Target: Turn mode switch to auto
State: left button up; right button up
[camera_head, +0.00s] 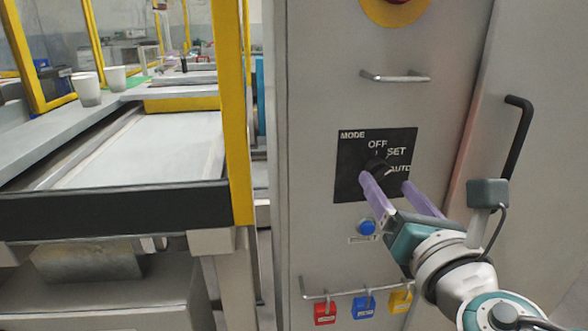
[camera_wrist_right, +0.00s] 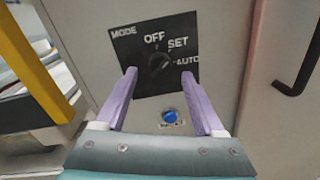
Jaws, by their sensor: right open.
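The mode switch (camera_head: 376,167) is a black rotary knob on a black plate (camera_head: 349,186) marked MODE, OFF, SET and AUTO, on a grey cabinet door. The knob also shows in the right wrist view (camera_wrist_right: 161,64); which label its pointer faces is hard to tell. My right gripper (camera_head: 385,184) has two purple fingers and is open and empty. In the right wrist view the fingers (camera_wrist_right: 158,100) spread to the left and right below the knob, which sits beyond and between their tips. I see no contact with the knob. My left gripper is not in view.
A blue button (camera_head: 367,227) sits below the plate. A metal handle (camera_head: 395,76) and a red knob on a yellow disc (camera_head: 396,12) are above. Red (camera_head: 325,313), blue (camera_head: 363,307) and yellow padlocks hang from a lower bar. A yellow post (camera_head: 232,110) and conveyor stand left.

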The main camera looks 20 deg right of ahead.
aim_at(382, 177)
jog(key=shift+x, duration=1.6)
jog(key=shift+c, duration=0.4)
grip_shut()
